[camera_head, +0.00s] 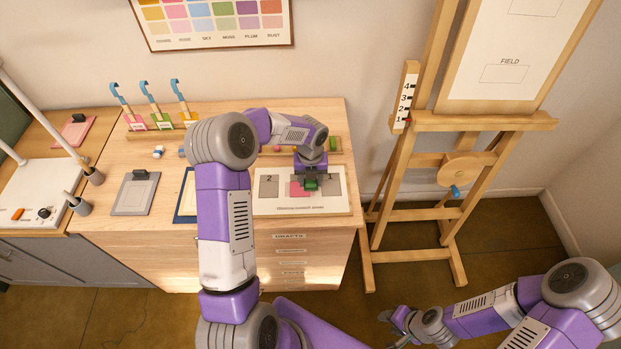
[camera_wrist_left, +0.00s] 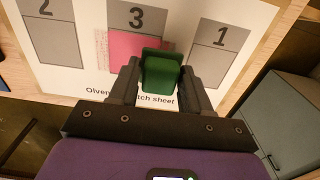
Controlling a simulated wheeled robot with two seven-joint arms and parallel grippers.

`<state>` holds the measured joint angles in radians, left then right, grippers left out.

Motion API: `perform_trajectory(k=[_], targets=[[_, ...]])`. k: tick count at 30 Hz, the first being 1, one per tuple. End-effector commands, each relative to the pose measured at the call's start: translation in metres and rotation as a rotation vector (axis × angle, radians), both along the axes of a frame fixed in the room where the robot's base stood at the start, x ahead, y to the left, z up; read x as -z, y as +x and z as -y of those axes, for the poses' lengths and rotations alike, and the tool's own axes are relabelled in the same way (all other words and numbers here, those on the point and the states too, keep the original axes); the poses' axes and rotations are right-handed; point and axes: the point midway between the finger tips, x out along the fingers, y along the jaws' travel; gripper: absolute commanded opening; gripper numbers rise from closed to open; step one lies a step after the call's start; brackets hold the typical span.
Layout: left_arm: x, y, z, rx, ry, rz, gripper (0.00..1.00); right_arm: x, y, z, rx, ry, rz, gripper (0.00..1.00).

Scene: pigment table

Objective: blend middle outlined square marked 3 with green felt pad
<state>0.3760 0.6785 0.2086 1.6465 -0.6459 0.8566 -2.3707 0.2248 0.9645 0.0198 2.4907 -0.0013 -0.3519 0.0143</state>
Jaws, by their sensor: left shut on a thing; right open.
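The sheet (camera_head: 270,207) lies on the table with outlined squares marked 2, 3 and 1. In the left wrist view the middle square marked 3 (camera_wrist_left: 130,45) holds pink, with fainter pink at its left edge. My left gripper (camera_head: 310,180) is shut on the green felt pad (camera_head: 311,186). In the left wrist view the pad (camera_wrist_left: 161,76) sits between the fingers, over the lower right of the middle square. Whether it touches the sheet cannot be told. My right gripper (camera_head: 398,318) is low at the right, away from the table, small in view.
Square 2 (camera_wrist_left: 51,40) and square 1 (camera_wrist_left: 217,50) are grey, either side of the middle one. Several blue-handled tools (camera_head: 150,98) stand in a rack at the back left. A wooden easel (camera_head: 455,122) stands right of the table.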

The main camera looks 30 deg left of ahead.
Motion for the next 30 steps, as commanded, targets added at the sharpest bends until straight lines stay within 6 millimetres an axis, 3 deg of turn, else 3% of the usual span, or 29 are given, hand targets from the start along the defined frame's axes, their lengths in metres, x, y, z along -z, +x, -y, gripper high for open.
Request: perform_trajectory(k=[30], targets=[[0.016, 0.0, 0.0, 0.0, -0.001, -0.001, 0.23, 0.009, 0.0, 0.0, 0.0, 0.0, 0.0, 0.43]])
